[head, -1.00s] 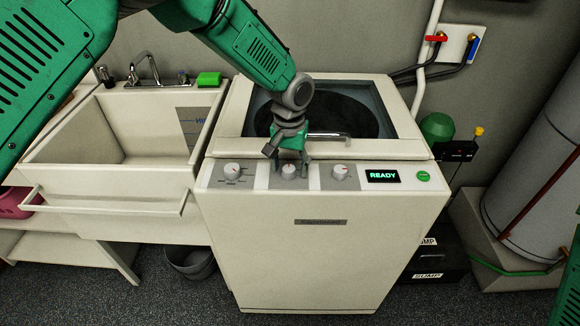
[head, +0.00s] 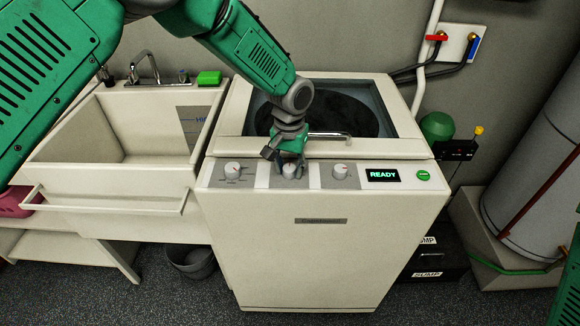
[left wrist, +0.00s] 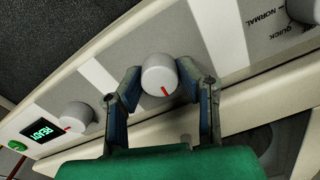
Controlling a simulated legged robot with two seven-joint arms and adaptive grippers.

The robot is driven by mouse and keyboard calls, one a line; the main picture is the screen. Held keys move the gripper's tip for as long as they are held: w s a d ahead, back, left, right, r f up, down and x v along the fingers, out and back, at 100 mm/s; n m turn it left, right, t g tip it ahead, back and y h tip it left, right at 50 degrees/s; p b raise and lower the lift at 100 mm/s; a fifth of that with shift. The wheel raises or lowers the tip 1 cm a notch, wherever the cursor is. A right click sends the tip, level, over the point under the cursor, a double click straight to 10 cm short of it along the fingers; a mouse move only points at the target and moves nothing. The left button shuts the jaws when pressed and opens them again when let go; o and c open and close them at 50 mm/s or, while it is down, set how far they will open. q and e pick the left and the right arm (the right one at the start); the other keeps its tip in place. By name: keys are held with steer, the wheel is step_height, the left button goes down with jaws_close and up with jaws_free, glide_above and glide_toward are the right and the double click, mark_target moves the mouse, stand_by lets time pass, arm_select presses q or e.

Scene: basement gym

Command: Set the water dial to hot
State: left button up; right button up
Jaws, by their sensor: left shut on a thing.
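The cream washing machine (head: 322,250) has three white dials on its sloped front panel. My left gripper (head: 291,165) is over the middle dial (head: 290,171), coming down from above, and partly hides it. In the left wrist view, my left gripper (left wrist: 163,95) has one finger on each side of the middle dial (left wrist: 159,75) and is shut on it. The dial's red mark points down and slightly right in that view. No labels around this dial can be read, so I cannot tell its setting. My right gripper is out of view.
The left dial (head: 232,171) and right dial (head: 340,171) flank the gripper closely. A display (head: 383,175) reads READY beside a green button (head: 423,176). The lid handle (head: 328,136) is just behind the gripper. A utility sink (head: 110,205) stands at the left.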

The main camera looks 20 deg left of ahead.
arm_select(q)
steer(key=m+p, duration=0.1)
steer(key=m, duration=0.2)
steer(key=shift+m, duration=0.4)
steer(key=m, duration=0.4)
steer(key=shift+r+m+p, duration=0.1)
steer(key=shift+m+p, duration=0.2)
steer(key=shift+p, duration=0.1)
steer(key=m, duration=0.4)
steer(key=shift+m, duration=0.3)
steer(key=shift+w+m+p, duration=0.1)
steer(key=shift+m+p, duration=0.25)
steer(key=shift+m, duration=1.85)
steer(key=o, duration=1)
steer(key=shift+o, duration=0.7)
